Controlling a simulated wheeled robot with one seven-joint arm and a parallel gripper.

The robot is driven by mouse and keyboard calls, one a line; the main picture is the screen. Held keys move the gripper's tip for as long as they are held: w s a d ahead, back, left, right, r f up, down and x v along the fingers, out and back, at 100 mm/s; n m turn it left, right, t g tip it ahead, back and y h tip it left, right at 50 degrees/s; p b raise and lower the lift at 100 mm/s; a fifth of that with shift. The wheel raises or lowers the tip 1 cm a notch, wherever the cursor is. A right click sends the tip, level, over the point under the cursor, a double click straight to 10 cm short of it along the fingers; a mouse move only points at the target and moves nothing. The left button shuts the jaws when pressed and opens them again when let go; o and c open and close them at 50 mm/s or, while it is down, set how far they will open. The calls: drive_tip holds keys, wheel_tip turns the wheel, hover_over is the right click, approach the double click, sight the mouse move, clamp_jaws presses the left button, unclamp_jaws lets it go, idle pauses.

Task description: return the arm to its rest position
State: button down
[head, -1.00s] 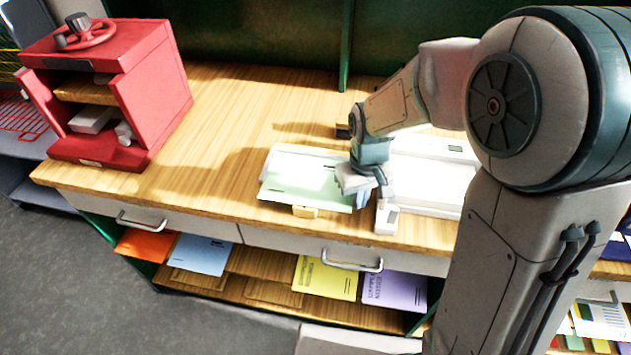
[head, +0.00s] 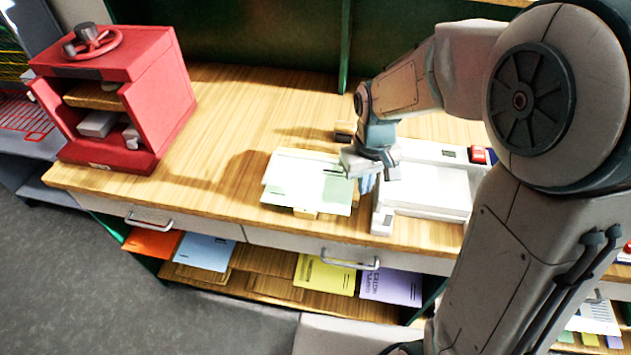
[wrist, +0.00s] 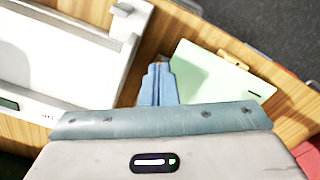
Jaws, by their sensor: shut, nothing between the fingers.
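My gripper (head: 366,182) is above the table between a pale green sheet and a white machine. In the wrist view its blue fingers (wrist: 158,84) are together with nothing between them. The arm reaches in from the right of the head view. The pale green sheet (head: 325,193) lies on the wooden table, apart from the fingers in the wrist view, where it also shows (wrist: 215,78).
The white machine (head: 432,196) with a red button stands right of my gripper. A red press (head: 165,95) stands at the table's left. Coloured papers lie on the shelf below (head: 325,278). The tabletop (head: 230,110) between press and sheet is clear.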

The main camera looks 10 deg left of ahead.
idle(0.4)
drive_tip(key=s+d+r+m+t, duration=0.3)
drive_tip(key=s+d+r+m, duration=0.2)
drive_tip(key=s+d+r, duration=0.5)
drive_tip(key=s+d, duration=0.2)
drive_tip(key=shift+s+d+r+m+t, duration=0.15)
drive_tip(key=shift+s+r+m+t, duration=0.15)
drive_tip(key=shift+s, duration=0.1)
